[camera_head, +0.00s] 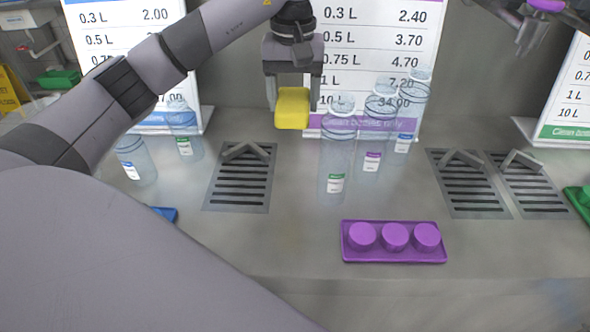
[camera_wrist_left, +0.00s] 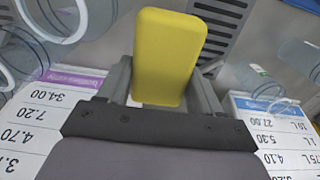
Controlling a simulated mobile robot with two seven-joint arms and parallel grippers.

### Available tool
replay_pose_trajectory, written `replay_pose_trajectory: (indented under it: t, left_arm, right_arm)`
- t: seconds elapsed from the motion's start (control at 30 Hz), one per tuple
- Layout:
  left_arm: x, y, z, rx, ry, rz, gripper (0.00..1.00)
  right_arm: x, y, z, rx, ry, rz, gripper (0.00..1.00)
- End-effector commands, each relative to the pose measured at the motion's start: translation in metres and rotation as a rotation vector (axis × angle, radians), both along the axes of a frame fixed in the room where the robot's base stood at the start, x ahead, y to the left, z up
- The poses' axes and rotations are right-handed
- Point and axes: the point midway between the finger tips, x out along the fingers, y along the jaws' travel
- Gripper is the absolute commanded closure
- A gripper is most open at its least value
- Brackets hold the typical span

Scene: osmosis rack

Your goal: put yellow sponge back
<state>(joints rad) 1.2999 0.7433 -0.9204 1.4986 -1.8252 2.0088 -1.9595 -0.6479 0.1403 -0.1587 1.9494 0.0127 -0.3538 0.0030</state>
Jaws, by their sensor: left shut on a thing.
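The yellow sponge (camera_head: 292,108) is a small block held between the fingers of my left gripper (camera_head: 293,90). It is in the air above the back of the grey counter, in front of the price board with the purple stripe. In the left wrist view the sponge (camera_wrist_left: 168,55) stands out between the two fingers of my left gripper (camera_wrist_left: 163,85), which touch its sides. My right gripper (camera_head: 530,35) is partly in view at the top right; its fingers are too cut off and small to judge.
Clear bottles (camera_head: 338,150) stand right of the sponge, and others (camera_head: 183,130) stand to the left. Drain grates (camera_head: 240,180) lie in the counter. A purple tray with round caps (camera_head: 393,262) lies near the front. Price boards (camera_head: 380,60) stand at the back.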

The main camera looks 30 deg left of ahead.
Motion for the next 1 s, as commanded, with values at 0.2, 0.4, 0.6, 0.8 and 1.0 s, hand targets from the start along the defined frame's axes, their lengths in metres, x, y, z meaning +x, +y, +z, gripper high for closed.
replay_pose_trajectory:
  t: [0.2,0.4,0.6,0.8,1.0]
  left_arm:
    - [-0.002,0.0,-0.061,0.0,0.007,0.0,0.63]
    - [-0.001,0.0,-0.107,0.0,0.004,0.002,0.63]
    - [0.0,0.0,-0.127,0.0,0.0,0.0,0.63]
    - [-0.001,0.0,-0.148,0.001,0.004,0.002,0.63]
    - [0.0,0.0,-0.17,0.0,0.0,0.0,0.63]
  right_arm:
    - [-0.001,0.0,0.0,0.0,0.003,0.001,0.57]
    - [-0.001,0.0,0.003,0.0,0.003,0.001,0.57]
    - [-0.001,0.0,0.003,0.0,0.003,0.001,0.57]
    - [-0.001,0.0,0.005,0.0,0.002,0.001,0.57]
    - [-0.001,0.0,0.006,0.0,0.002,0.001,0.57]
